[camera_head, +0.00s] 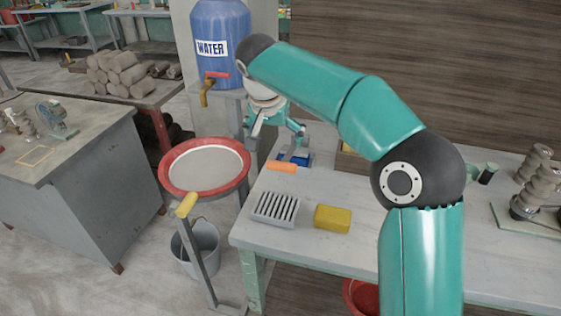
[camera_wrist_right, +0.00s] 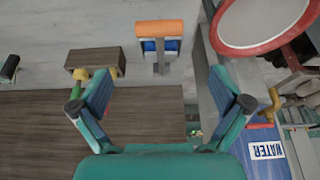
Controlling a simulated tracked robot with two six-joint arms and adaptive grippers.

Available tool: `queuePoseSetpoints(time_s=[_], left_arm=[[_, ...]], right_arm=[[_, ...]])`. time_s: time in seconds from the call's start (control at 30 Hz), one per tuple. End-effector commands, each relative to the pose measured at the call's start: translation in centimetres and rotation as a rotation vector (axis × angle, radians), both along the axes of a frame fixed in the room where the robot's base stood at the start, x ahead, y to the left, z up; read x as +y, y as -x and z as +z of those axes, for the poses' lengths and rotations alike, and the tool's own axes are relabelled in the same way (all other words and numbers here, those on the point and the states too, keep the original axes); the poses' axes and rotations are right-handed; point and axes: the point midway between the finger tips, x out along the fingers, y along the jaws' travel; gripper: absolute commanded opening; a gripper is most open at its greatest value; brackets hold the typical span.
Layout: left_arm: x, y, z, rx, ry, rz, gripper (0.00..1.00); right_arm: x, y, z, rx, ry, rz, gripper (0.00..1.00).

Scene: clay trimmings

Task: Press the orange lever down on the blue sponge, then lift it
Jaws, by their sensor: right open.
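The orange lever (camera_head: 281,166) lies at the back left of the grey table. In the right wrist view it is an orange bar (camera_wrist_right: 160,28) with a grey stem below it. The blue sponge (camera_head: 297,158) is right beside the lever, partly hidden by my gripper; it also shows in the right wrist view (camera_wrist_right: 149,45), under the orange bar. My right gripper (camera_head: 280,135) is open and empty, above and behind the lever in the head view. In the right wrist view its fingers (camera_wrist_right: 160,90) are spread wide, with lever and sponge beyond the gap. My left gripper is not in view.
A grey slotted rack (camera_head: 275,208) and a yellow block (camera_head: 333,217) stand on the table's front left. A red-rimmed basin (camera_head: 170,187) stands left of the table, under the blue water barrel (camera_head: 220,25) with its tap.

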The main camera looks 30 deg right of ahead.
Motion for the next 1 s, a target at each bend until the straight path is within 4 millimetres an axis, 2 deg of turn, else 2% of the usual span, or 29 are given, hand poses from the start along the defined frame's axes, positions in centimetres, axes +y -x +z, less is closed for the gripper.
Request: queuePoseSetpoints(time_s=[0.03, 0.3, 0.5, 0.7, 1.0], left_arm=[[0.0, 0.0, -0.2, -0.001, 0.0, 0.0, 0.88], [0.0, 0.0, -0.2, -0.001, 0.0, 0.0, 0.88], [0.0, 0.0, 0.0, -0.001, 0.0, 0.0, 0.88], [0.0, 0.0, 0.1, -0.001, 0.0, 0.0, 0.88], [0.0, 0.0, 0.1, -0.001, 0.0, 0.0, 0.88]], right_arm=[[-0.4, -0.2, -1.3, 0.004, 0.0, -0.002, 1.0], [-2.2, -1.6, -6.6, 0.005, 0.001, -0.002, 1.0], [-3.1, -2.4, -9.5, 0.003, 0.0, -0.002, 1.0], [-3.5, -2.8, -10.8, 0.001, 0.0, -0.001, 1.0], [-3.5, -2.9, -11.0, 0.0, 0.0, -0.001, 1.0]])
